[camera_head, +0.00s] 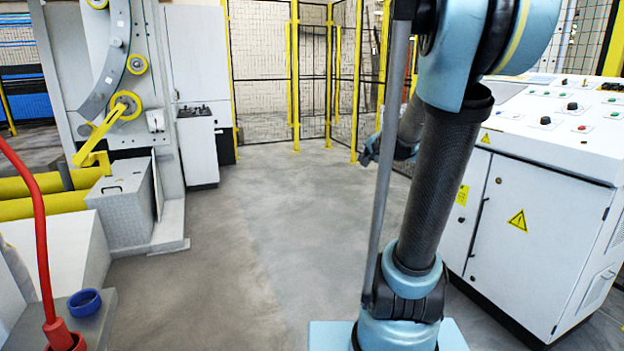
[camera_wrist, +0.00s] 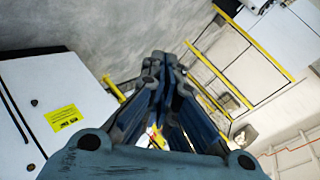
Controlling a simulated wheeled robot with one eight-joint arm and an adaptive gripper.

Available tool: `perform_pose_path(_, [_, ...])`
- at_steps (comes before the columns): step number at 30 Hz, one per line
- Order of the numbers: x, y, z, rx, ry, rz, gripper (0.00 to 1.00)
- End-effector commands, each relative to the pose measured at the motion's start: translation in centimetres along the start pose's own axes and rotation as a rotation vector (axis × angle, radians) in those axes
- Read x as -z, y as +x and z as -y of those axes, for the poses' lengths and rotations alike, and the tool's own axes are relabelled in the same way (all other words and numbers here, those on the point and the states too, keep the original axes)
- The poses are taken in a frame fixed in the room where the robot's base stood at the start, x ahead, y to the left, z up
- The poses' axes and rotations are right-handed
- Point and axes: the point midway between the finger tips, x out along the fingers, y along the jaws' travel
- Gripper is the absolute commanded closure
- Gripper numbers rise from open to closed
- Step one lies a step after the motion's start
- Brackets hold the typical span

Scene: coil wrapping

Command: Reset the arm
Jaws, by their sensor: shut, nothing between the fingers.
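My arm stands upright at the right of the head view, with its blue joints and black tube link. In the wrist view my gripper (camera_wrist: 160,62) points up the picture, its dark blue fingers together with nothing between them. In the head view a small part that may be my gripper (camera_head: 378,150) shows behind the arm link, mostly hidden. In the wrist view the fingers touch nothing that I can see.
A white control console (camera_head: 540,190) stands close at the right. A wrapping machine (camera_head: 125,130) with yellow rollers (camera_head: 45,195) is at the left. A blue ring (camera_head: 85,302) and red cable (camera_head: 38,230) are front left. Yellow-framed fencing (camera_head: 295,75) closes the back. The middle floor is clear.

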Motion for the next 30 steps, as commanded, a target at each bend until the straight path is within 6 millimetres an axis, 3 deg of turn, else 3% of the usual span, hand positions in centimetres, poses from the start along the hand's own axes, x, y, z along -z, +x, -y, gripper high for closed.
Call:
perform_pose_path(1, [-1.7,-1.0,-1.0,-0.029,-0.052,0.032,1.0])
perform_pose_path(6, [-6.8,-4.2,-4.9,-0.132,-0.234,0.139,1.0])
perform_pose_path(15, [-14.1,-10.4,-13.2,-0.313,-0.54,0.338,1.0])
perform_pose_path(24, [-19.1,-16.5,-22.1,-0.482,-0.8,0.54,1.0])
perform_pose_path(30, [-20.6,-18.8,-25.4,-0.548,-0.891,0.622,1.0])
